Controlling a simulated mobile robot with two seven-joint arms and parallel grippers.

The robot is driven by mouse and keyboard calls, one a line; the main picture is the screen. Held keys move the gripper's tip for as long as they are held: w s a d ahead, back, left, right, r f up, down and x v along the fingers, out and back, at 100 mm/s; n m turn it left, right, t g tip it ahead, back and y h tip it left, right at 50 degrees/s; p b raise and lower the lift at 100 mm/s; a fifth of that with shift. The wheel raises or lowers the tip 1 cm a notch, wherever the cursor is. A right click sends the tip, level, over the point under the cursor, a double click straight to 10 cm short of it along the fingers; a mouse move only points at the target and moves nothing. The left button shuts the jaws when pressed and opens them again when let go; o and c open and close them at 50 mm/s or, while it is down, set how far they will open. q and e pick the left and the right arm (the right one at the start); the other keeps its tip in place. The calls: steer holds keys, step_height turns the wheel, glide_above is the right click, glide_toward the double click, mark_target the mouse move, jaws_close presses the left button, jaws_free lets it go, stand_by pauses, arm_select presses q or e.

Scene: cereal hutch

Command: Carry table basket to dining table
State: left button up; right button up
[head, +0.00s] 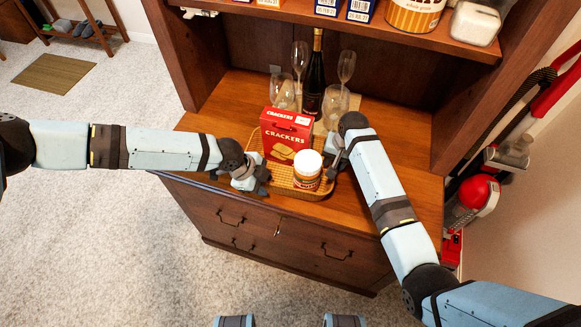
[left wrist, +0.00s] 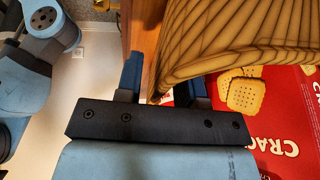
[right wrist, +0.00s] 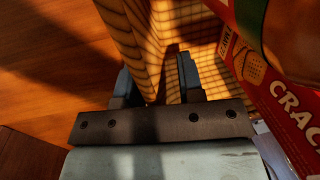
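The woven tan basket (head: 278,181) sits on the wooden hutch counter. It holds a red crackers box (head: 287,133) and a white-lidded jar (head: 307,171). My left gripper (head: 262,180) is at the basket's left side. In the left wrist view its fingers (left wrist: 162,88) stand apart with the basket wall (left wrist: 225,35) reaching between them. My right gripper (head: 335,160) is at the basket's right side. In the right wrist view its fingers (right wrist: 157,82) stand apart on either side of the wall (right wrist: 137,38). Neither gripper looks closed on the wall.
Behind the basket stand a dark wine bottle (head: 313,75) and several wine glasses (head: 285,95). An upper shelf (head: 340,25) overhangs the counter with boxes and a canister (head: 414,16). A red and grey vacuum-like appliance (head: 473,195) is at the right. Carpet (head: 110,225) is open at the left.

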arm_select(q)
jaws_close()
arm_select(e)
jaws_close()
arm_select(q)
steer(key=shift+r, duration=0.2)
arm_select(e)
steer(key=shift+r, duration=0.2)
